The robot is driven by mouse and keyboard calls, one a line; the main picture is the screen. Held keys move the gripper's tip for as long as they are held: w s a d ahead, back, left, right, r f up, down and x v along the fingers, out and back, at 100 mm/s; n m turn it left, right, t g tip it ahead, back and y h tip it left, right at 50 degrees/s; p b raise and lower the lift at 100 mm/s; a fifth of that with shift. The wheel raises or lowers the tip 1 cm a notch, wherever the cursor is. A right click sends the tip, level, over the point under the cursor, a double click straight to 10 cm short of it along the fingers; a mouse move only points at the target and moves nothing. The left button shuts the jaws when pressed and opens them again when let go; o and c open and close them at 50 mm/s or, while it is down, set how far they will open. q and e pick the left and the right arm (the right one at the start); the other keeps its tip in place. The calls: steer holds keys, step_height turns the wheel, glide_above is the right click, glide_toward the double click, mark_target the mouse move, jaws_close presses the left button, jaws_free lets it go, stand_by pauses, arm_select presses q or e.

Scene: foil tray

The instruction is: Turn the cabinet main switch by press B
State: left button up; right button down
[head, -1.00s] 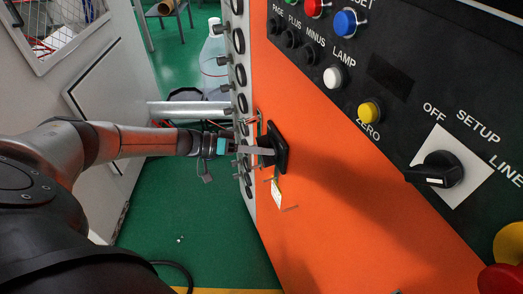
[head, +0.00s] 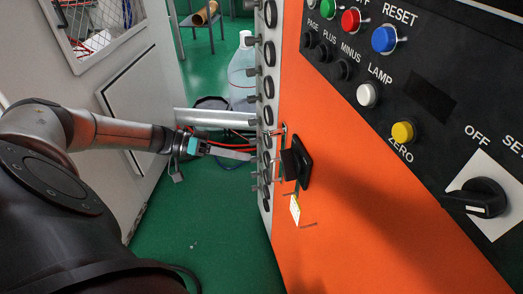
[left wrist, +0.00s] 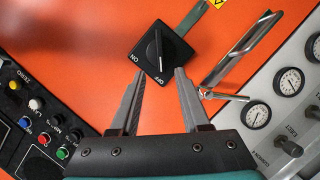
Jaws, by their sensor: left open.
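The main switch is a black square plate with a black knob (left wrist: 158,48), marked ON and OFF, on the orange cabinet front. In the left wrist view the knob's white line runs roughly up and down the picture. The switch (head: 297,164) shows from the side in the head view. My left gripper (left wrist: 160,76) is open and empty. Its fingertips lie near the switch's lower edge in the wrist view. In the head view the gripper (head: 246,156) is left of the switch, with a gap between them. My right gripper is not in view.
A metal handle (left wrist: 240,47) and a yellow tag (left wrist: 217,3) are near the switch. The black control panel with colored buttons (head: 384,39) and a rotary selector (head: 477,197) is at the right. A gauge column (head: 268,90) lines the cabinet's left edge. A grey cabinet (head: 130,90) stands left.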

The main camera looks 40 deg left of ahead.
arm_select(q)
steer(key=shift+v, duration=1.55)
steer(key=shift+d, duration=0.1)
